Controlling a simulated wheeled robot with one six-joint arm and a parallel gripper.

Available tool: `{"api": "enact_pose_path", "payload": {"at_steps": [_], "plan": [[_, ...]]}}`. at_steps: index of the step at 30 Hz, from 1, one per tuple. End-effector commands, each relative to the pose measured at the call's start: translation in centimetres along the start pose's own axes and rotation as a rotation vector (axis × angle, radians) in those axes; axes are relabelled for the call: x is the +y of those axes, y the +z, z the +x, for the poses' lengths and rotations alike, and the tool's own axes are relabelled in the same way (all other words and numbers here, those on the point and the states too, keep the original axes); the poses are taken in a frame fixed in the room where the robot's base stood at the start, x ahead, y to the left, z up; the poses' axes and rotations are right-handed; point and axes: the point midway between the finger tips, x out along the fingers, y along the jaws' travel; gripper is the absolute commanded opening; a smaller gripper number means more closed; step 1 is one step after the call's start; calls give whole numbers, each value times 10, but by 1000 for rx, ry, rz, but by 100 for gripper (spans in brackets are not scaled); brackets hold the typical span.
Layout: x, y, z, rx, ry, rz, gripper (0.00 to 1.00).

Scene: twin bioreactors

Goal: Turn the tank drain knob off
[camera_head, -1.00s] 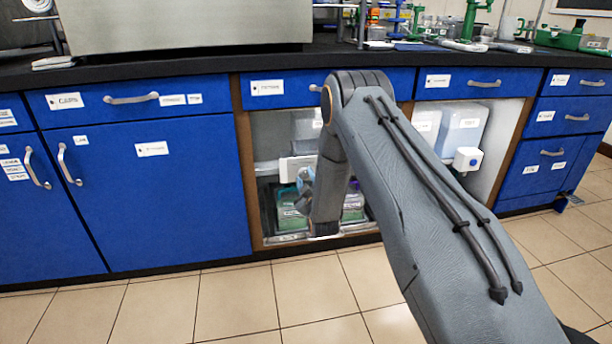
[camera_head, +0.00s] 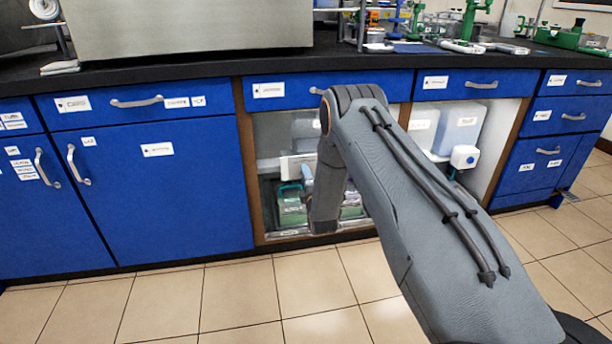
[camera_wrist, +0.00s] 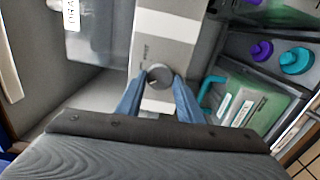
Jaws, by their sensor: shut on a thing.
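The drain knob (camera_wrist: 160,75) is a round grey knob on a white and grey panel (camera_wrist: 160,40) in the wrist view. My gripper (camera_wrist: 159,78) has its two blue fingers closed on the knob from either side. In the head view, the white unit (camera_head: 295,165) shows inside the open cabinet, partly behind my arm. The knob and my fingertips are hidden there by my arm. Faint lettering beside the knob is too small to read.
A translucent tank (camera_wrist: 97,35) hangs left of the panel. A green-lidded box (camera_wrist: 250,105) with a teal handle and purple and teal caps (camera_wrist: 296,60) sit to the right. The tiled floor (camera_head: 240,300) in front is clear.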

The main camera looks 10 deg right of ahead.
Motion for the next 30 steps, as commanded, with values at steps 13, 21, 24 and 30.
{"api": "enact_pose_path", "payload": {"at_steps": [13,21,24,30], "plan": [[-1,-1,-1,2,-2,-145,11],[-2,-1,-1,2,-2,-153,11],[-2,-1,-1,2,-2,-152,11],[-2,-1,0,2,-2,-152,52]]}}
